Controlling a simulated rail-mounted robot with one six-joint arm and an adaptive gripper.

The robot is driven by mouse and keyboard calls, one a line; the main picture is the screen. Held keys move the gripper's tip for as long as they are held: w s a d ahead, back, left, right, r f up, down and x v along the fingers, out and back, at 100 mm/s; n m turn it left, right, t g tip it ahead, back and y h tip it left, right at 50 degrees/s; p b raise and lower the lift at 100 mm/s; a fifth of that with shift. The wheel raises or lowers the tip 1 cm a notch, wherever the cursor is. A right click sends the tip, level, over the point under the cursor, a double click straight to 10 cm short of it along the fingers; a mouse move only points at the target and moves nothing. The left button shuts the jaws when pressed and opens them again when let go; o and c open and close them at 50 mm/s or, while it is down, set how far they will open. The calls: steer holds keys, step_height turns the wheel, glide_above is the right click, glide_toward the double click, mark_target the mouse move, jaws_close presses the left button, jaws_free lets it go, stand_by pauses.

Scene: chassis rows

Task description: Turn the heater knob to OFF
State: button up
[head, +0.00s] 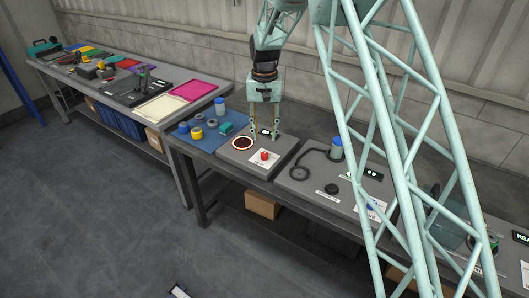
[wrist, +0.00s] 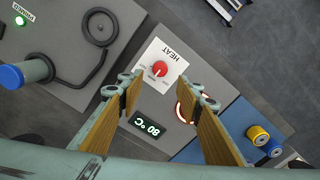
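The heater knob (head: 264,156) is red and sits on a white plate on a grey heater box (head: 233,157). In the wrist view the knob (wrist: 160,68) shows on the plate marked HEAT (wrist: 168,54), its pointer toward the plate's lower left part. A small display (wrist: 147,125) reads 80 °C in green. A round dark plate with a red glowing rim (head: 243,143) lies left of the knob. My gripper (head: 265,138) is above the heater box, behind the knob, fingers pointing down. In the wrist view its two wooden-faced fingers (wrist: 160,105) are wide apart with nothing between them.
A blue mat (head: 190,139) with small spools and a blue-capped bottle (head: 220,106) lies left of the heater. A second grey panel (head: 290,185) with a black hose (head: 299,172) and blue-topped cylinder (head: 337,148) stands right. My lattice arm structure crosses the right side.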

mark_target(265, 153)
steer(key=shift+f+b, duration=0.55)
steer(key=shift+f, duration=4.2)
steer(key=shift+c, duration=0.5)
steer(key=c, duration=0.8)
